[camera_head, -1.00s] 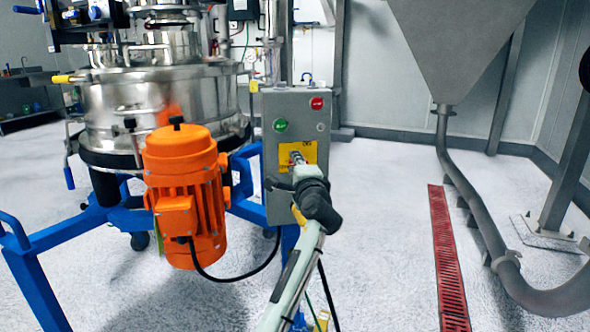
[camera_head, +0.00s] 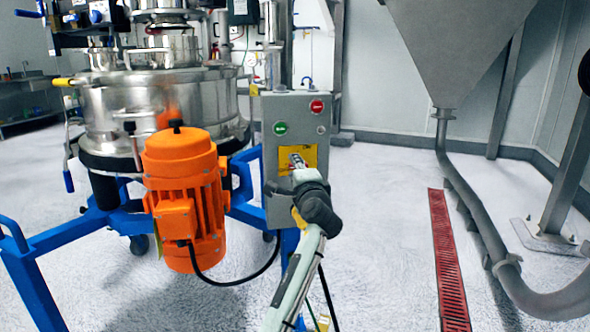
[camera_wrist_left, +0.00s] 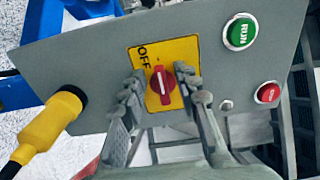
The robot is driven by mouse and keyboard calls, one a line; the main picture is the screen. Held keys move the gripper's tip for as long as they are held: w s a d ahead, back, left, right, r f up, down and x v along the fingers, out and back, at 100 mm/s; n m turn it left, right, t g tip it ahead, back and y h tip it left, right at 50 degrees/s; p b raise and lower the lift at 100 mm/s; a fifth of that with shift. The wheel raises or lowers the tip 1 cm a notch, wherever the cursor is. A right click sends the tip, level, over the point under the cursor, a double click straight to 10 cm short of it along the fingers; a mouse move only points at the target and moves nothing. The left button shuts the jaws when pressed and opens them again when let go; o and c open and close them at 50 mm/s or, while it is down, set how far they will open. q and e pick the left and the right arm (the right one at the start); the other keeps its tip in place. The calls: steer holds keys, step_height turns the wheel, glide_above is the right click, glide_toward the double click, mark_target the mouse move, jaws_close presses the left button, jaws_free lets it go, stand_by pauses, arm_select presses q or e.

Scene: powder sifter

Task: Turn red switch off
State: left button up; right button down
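The red switch (camera_wrist_left: 161,85) is a round knob with a white line on its raised handle. It sits on a yellow plate (camera_wrist_left: 185,48) marked OFF, on a grey control box (camera_head: 279,200). In the left wrist view the white line runs nearly along the picture's vertical. My left gripper (camera_wrist_left: 158,82) is open, with one finger on each side of the knob and a small gap showing on both sides. In the head view my left gripper (camera_head: 297,163) is in front of the yellow plate and hides the knob. My right gripper is not in view.
A green RUN button (camera_wrist_left: 241,32) and a red STOP button (camera_wrist_left: 268,93) are on the same box. An orange motor (camera_head: 184,195) stands left of the box.

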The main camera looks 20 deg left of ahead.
arm_select(q)
steer(key=v, duration=0.7)
steer(key=shift+s+d, duration=0.15)
steer(key=shift+s, duration=0.05)
